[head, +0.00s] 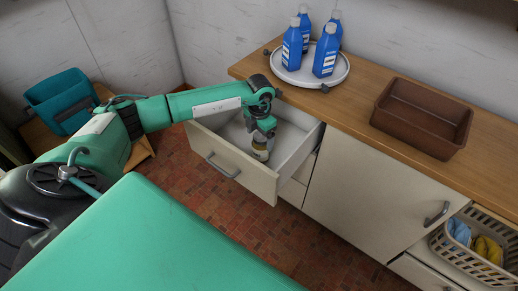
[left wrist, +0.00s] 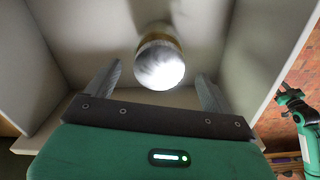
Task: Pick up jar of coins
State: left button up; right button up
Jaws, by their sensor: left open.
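The jar of coins (head: 260,152) stands in an open drawer (head: 235,175) of the white cabinet. In the left wrist view the jar (left wrist: 160,65) shows a pale, shiny round lid with a brownish body below it. My left gripper (head: 262,138) reaches down into the drawer, just above the jar. In the left wrist view its two fingers (left wrist: 158,88) are apart, one on each side of the lid's near edge, with nothing between them that they touch. The jar's lower part is hidden. My right gripper is not in view.
The drawer walls (left wrist: 265,60) rise close around the gripper. On the wooden counter stand a round tray (head: 300,76) with blue bottles (head: 292,48) and an empty brown bin (head: 421,118). A laundry basket (head: 470,255) sits in another open drawer at the lower right.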

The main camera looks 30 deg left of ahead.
pick_arm(q)
notch_tip(320, 180, down, 3)
jog(key=shift+s+f, duration=0.1)
jog(key=shift+c, duration=0.5)
jog(key=c, duration=1.4)
